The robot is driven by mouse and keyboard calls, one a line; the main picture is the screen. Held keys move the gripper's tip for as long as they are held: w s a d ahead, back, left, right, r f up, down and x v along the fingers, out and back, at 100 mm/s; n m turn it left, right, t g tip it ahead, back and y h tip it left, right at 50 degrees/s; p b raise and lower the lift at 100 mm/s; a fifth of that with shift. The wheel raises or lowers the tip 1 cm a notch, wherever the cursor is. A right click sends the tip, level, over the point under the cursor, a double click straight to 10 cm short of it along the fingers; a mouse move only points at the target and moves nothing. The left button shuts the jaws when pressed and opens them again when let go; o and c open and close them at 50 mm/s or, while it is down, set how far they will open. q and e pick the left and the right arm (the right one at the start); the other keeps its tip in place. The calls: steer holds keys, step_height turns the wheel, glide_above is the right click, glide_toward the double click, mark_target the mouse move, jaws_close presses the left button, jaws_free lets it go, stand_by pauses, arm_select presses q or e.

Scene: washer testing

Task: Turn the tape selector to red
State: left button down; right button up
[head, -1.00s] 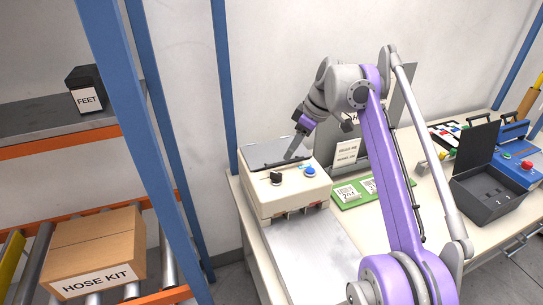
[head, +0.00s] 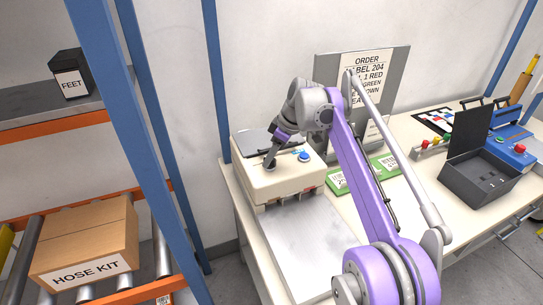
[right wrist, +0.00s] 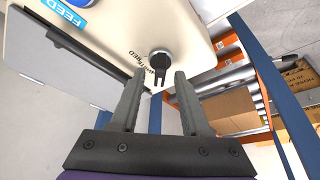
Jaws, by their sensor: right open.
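The cream tape machine (head: 290,180) stands on the bench's left end. Its black selector knob (right wrist: 160,58) shows in the right wrist view, with partly legible lettering beside it that seems to end in "RED". My right gripper (head: 268,166) is over the machine's top, where it hides the knob in the head view. In the right wrist view the gripper (right wrist: 164,74) is open, with its fingertips on either side of the knob's lower part. I cannot tell whether they touch it. The knob's pointer direction is unclear. My left gripper is not in view.
A blue button (head: 304,156) is close to the gripper; its "FEED" label (right wrist: 66,14) shows in the wrist view. A metal plate (head: 310,245) lies in front.

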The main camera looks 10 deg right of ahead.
jaws_close()
steer(key=shift+m, duration=0.3)
stand_by(0.3)
steer(key=m+p, duration=0.1)
steer(key=m, duration=0.1)
steer(key=m+t+h, duration=0.1)
steer(key=shift+s+a+r+m+p, duration=0.1)
steer(key=shift+a+m+p, duration=0.05)
steer(key=shift+m+p, duration=0.25)
steer(key=m+t+h+p, duration=0.1)
steer(key=m+h+p, duration=0.1)
steer(key=m, duration=0.2)
steer(key=shift+a, duration=0.1)
steer(key=m+p, duration=0.1)
steer(key=m, duration=0.1)
steer(key=m+h+p, duration=0.1)
steer(key=m, duration=0.2)
steer(key=shift+a+h, duration=0.1)
steer(key=shift+h, duration=0.2)
steer(key=shift+m+g+h+p, duration=0.4)
steer(key=shift+m+h+p, duration=0.5)
steer(key=shift+m, duration=1.3)
